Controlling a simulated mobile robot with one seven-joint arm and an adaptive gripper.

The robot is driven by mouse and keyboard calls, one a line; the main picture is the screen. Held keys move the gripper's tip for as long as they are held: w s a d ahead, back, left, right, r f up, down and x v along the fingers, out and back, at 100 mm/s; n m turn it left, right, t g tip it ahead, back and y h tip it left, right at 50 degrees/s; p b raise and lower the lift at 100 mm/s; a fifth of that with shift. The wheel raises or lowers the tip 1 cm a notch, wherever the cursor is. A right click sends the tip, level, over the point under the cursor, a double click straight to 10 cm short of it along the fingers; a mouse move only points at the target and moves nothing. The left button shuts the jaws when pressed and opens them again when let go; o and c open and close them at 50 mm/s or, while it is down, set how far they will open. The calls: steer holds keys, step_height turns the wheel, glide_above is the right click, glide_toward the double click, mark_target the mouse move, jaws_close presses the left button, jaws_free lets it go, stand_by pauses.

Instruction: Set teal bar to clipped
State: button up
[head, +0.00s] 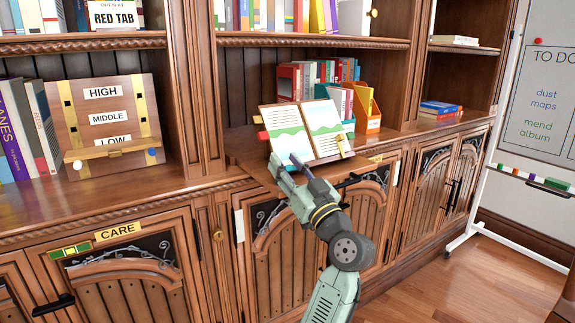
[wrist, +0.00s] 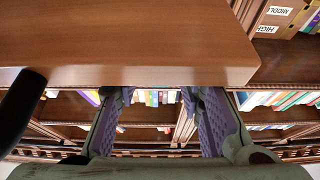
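I cannot surely pick out the teal bar. A small teal piece (head: 349,126) shows behind the right edge of the open book (head: 293,138), partly hidden. Contact with the book cannot be told.
A board marked HIGH, MIDDLE, LOW (head: 104,115) stands left on the counter. An orange file box (head: 366,120) and blue books (head: 440,107) are to the right. In the wrist view a wide wooden surface (wrist: 140,50) fills the top, and a black bar (wrist: 18,110) is at left.

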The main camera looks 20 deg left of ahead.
jaws_close()
stand_by(0.3)
